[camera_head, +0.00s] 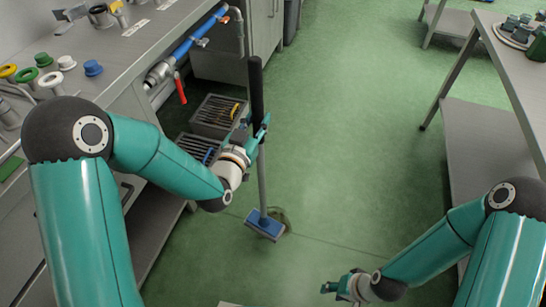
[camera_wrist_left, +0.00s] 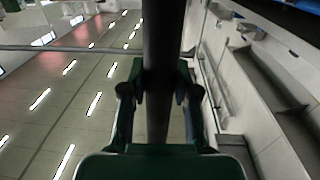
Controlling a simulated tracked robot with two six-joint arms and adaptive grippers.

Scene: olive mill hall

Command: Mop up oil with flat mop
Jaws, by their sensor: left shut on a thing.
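The flat mop stands nearly upright, with a dark handle grip (camera_head: 256,85), a grey pole and a blue rectangular head (camera_head: 264,225) on the green floor. A dark oil patch (camera_head: 284,217) shows at the right edge of the mop head, which partly covers it. My left gripper (camera_head: 260,128) is shut around the handle below its top end. In the left wrist view the dark handle (camera_wrist_left: 158,70) runs between the fingers of my left gripper (camera_wrist_left: 158,100). My right gripper (camera_head: 338,287) is low at the bottom of the head view, away from the mop; its finger gap is unclear.
A grey workbench (camera_head: 115,50) with coloured caps runs along the left. A metal table (camera_head: 510,60) with a lower shelf (camera_head: 485,150) stands right.

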